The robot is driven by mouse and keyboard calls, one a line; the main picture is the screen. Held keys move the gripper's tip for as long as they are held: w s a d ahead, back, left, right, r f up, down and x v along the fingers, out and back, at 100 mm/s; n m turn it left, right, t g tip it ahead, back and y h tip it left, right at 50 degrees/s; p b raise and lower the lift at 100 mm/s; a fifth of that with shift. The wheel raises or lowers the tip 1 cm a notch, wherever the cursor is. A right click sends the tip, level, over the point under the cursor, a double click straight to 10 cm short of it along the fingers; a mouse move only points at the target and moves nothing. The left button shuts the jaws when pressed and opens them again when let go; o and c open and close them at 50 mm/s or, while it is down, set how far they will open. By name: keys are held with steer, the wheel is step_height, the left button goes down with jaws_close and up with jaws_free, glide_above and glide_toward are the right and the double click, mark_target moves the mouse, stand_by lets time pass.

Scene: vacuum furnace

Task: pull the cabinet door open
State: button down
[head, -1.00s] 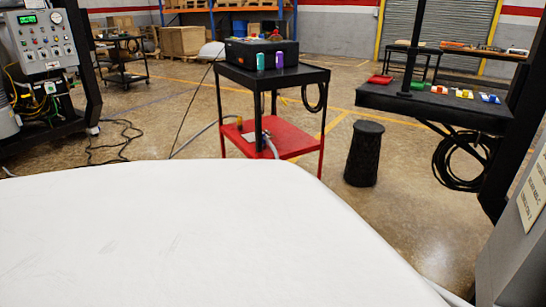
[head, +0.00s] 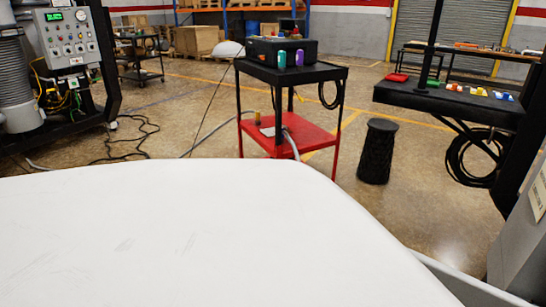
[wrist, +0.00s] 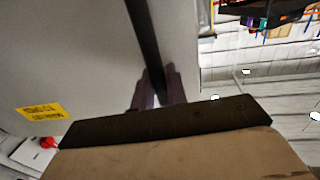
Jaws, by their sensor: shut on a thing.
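In the wrist view a grey cabinet door (wrist: 75,60) with a yellow label (wrist: 40,113) fills the left and middle. A long dark bar handle (wrist: 143,30) runs down it toward my gripper (wrist: 159,85). The two fingers are closed around the handle's near end, one on each side. The fingertips' contact is dim and partly blurred. In the head view a grey cabinet-like panel (head: 515,240) with a pale label shows at the right edge; I cannot tell if it is the same cabinet. The gripper is out of the head view.
A black-and-red cart (head: 290,75) stands ahead, with a dark stool (head: 378,150) to its right. A black shelf (head: 450,97) with colored parts is at right. A control panel (head: 68,40) and loose floor cables (head: 130,135) are at left. Open floor lies between.

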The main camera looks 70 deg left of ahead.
stand_by(0.3)
steer(key=c, duration=1.5)
jaws_free()
steer(key=shift+s, duration=0.1)
